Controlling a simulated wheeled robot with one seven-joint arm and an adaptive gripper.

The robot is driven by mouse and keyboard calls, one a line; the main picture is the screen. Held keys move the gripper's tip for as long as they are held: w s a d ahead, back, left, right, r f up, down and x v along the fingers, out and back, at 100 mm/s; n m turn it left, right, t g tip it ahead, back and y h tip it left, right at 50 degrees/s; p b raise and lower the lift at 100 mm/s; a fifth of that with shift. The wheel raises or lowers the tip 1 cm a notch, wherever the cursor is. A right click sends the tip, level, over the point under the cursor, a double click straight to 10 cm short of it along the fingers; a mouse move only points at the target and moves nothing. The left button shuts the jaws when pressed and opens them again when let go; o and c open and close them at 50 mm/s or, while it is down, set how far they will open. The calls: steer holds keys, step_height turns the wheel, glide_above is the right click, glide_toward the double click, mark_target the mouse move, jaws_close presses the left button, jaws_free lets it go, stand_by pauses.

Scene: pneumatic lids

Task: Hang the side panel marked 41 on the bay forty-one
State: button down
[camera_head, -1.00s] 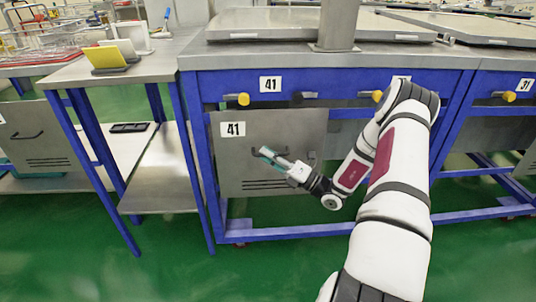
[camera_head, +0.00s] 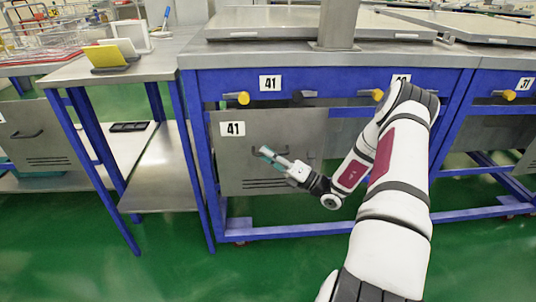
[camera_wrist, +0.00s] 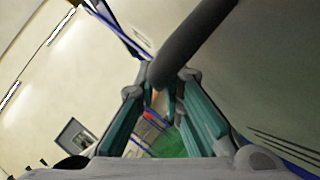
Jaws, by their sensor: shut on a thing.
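The grey side panel marked 41 (camera_head: 237,170) stands upright in the left bay of the blue frame, just under the rail labelled 41 (camera_head: 270,83). Its top edge is close to the rail; I cannot tell if it is hooked on. My gripper (camera_head: 266,154) is at the panel's front and shut on its dark handle, which is mostly hidden in the head view. In the wrist view the dark handle bar (camera_wrist: 192,42) runs between the teal fingers of my gripper (camera_wrist: 160,92), with the panel face (camera_wrist: 265,75) at the right.
Bay 31 (camera_head: 526,84) is at the right. Green floor in front is clear.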

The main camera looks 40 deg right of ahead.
steer(key=shift+s+a+f, duration=0.1)
steer(key=shift+s+f, duration=0.05)
steer(key=shift+f, duration=0.3)
steer(key=c, duration=1.8)
jaws_free()
steer(key=shift+o, duration=0.8)
steer(key=shift+r, duration=0.1)
